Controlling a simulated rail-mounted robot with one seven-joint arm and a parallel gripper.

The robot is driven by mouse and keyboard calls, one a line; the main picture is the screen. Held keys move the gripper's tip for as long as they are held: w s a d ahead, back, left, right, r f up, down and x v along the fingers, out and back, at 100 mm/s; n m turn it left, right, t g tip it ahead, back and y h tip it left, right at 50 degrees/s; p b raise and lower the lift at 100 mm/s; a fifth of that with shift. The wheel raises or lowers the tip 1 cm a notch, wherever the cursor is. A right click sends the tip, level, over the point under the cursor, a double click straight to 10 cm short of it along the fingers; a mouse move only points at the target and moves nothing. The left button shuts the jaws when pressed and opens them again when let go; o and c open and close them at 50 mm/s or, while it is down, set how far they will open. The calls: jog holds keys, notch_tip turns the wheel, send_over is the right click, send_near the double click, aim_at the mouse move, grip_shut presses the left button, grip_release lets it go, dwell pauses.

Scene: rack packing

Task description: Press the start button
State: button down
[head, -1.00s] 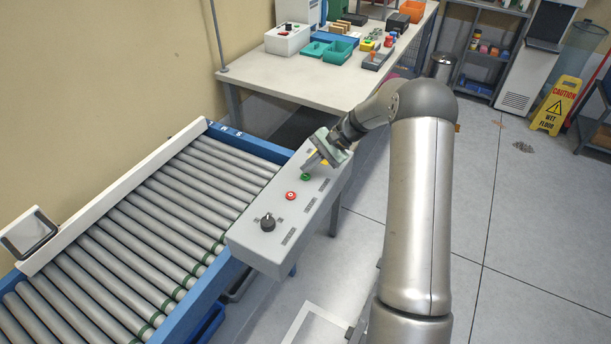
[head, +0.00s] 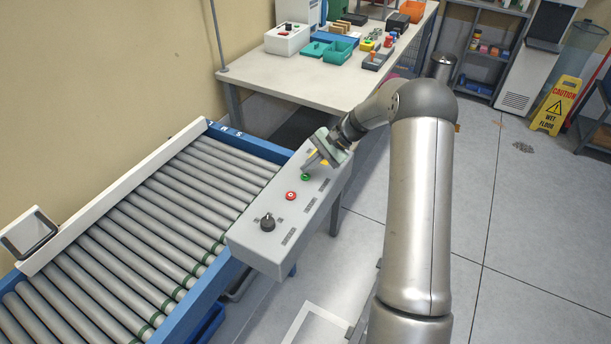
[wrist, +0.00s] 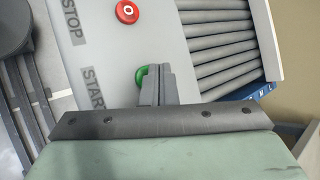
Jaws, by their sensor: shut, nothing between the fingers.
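The green start button (head: 305,177) is on top of the grey control box (head: 258,243) beside the conveyor. It also shows in the wrist view (wrist: 140,76), next to a "START" label and partly hidden by my fingers. My gripper (head: 305,167) is shut and empty, pointing down at the button from the far end of the box. In the wrist view the closed fingertips (wrist: 160,70) overlap the button's right part. I cannot tell whether they touch it.
A red stop button (head: 291,196) and a black knob (head: 267,222) sit nearer on the box. The roller conveyor (head: 150,225) runs along its left side. A workbench (head: 310,85) with bins stands behind.

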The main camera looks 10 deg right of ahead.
aim_at(309, 175)
jog(key=shift+f, duration=0.1)
jog(key=shift+f+b, duration=0.35)
jog(key=shift+b, duration=0.05)
jog(key=shift+f+b, duration=0.3)
jog(key=shift+f, duration=0.1)
dwell(0.6)
dwell(0.3)
jog(key=shift+r+p, duration=0.4)
jog(key=shift+r, duration=0.45)
jog(key=shift+r+p, duration=1.3)
jog(key=shift+r, duration=1.2)
